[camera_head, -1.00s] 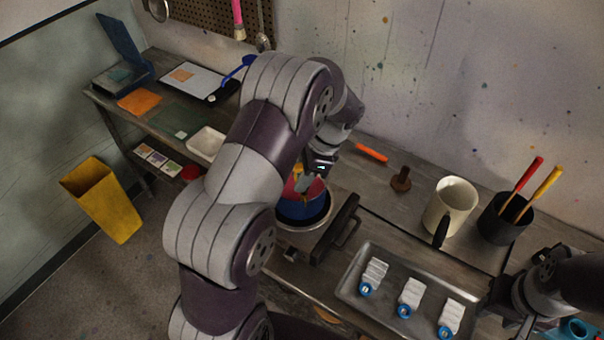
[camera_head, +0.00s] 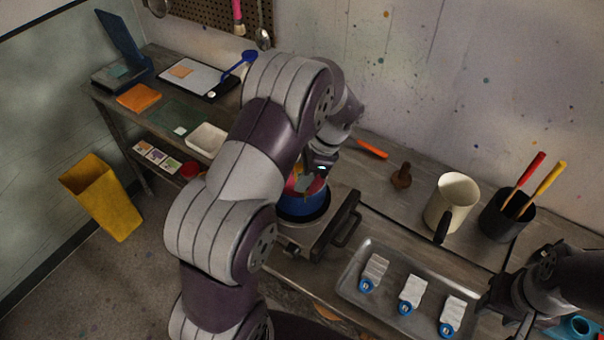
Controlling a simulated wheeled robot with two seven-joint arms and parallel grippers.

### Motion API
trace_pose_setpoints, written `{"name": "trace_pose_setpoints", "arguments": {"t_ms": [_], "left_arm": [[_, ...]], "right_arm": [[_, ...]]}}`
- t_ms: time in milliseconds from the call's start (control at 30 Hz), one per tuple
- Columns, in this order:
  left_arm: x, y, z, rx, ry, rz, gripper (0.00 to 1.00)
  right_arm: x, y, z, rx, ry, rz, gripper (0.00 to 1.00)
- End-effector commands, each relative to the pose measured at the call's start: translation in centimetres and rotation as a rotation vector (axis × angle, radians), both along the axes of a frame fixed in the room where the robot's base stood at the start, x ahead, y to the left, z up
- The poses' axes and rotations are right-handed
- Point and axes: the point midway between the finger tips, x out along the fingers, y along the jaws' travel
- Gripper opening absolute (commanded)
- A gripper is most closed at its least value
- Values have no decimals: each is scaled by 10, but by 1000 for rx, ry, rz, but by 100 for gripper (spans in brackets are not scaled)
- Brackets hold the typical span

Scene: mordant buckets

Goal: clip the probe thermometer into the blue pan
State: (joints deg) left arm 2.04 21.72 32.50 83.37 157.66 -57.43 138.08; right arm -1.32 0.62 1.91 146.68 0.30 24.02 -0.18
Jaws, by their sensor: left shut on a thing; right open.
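The blue pan (camera_head: 304,207) stands on a burner (camera_head: 322,242) in the middle of the bench, partly hidden by my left arm. Its inside looks red. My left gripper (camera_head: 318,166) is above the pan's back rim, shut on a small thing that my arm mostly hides. I take it to be the probe thermometer; a grey piece and an orange-yellow piece show below the jaws, over the pan, but I cannot tell which belong to it. Whether it touches the rim is unclear. My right gripper (camera_head: 499,298) is open at the tray's right end, away from the pan.
A grey tray (camera_head: 384,312) holds three white bundles with blue tags. A cream mug (camera_head: 453,203), a black pot (camera_head: 504,222) with red and yellow sticks, a brown stopper (camera_head: 401,176) and an orange-handled tool (camera_head: 371,149) stand or lie behind.

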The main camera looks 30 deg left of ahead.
Motion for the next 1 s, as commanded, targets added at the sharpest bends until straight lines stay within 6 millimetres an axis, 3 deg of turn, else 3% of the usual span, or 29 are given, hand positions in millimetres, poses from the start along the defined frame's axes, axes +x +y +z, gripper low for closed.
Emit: {"name": "trace_pose_setpoints", "arguments": {"t_ms": [100,133,200,567,1000], "left_arm": [[0,0,1,0,0,0,0],[0,0,1,0,0,0,39],[0,0,1,0,0,0,59],[3,-3,6,1,-4,-1,59],[26,-35,102,0,-3,-1,59]], "right_arm": [[0,0,0,0,0,0,43],[0,0,0,0,0,0,43],[0,0,0,0,0,0,43],[0,0,-4,0,0,0,43],[0,0,-33,0,0,0,43]]}}
